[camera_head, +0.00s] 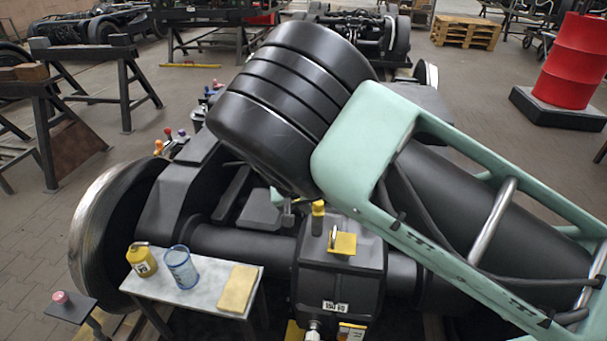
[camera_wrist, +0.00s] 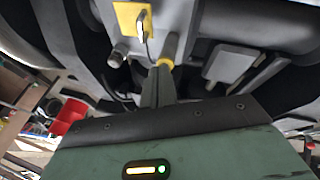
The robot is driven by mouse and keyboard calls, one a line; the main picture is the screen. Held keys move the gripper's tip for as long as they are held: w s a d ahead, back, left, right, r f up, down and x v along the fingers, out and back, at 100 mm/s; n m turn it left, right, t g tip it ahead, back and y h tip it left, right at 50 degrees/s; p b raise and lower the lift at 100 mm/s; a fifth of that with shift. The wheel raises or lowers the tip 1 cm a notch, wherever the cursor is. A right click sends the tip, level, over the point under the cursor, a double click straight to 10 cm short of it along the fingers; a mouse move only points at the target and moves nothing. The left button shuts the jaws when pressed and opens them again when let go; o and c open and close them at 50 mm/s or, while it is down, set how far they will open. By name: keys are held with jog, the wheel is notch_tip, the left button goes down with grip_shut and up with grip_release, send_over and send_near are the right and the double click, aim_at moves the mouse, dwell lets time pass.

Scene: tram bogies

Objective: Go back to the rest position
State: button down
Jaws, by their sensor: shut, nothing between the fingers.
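My gripper (camera_wrist: 160,86) shows in the wrist view with its two dark fingers together and nothing held. A yellow-capped fitting (camera_wrist: 168,58) appears just beyond the fingertips; whether they touch it I cannot tell. In the head view, the yellow cap (camera_head: 318,208) stands on top of a dark gearbox housing (camera_head: 340,272). A yellow plate with a metal clip (camera_head: 344,243) is beside it, and it also shows in the wrist view (camera_wrist: 127,17).
A wheel (camera_head: 112,228) stands at left. A red drum (camera_head: 575,62) and pallet (camera_head: 466,32) are far right.

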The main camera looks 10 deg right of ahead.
jog(key=s+r+n+g+y+p, duration=0.1)
jog(key=s+r+n+g+y, duration=0.1)
jog(key=s+r, duration=0.7)
jog(key=s+r+n+g+y, duration=0.1)
jog(key=s+r+g+y, duration=0.15)
jog(key=s+r, duration=0.65)
jog(key=s+d+r+n, duration=0.2)
jog(key=s, duration=0.6)
jog(key=s+d+r+n+t, duration=0.1)
jog(key=s+d+r+n, duration=0.2)
jog(key=s, duration=0.5)
jog(key=shift+s+d+p, duration=0.3)
jog(key=shift+d+p, duration=0.05)
jog(key=shift+p, duration=0.05)
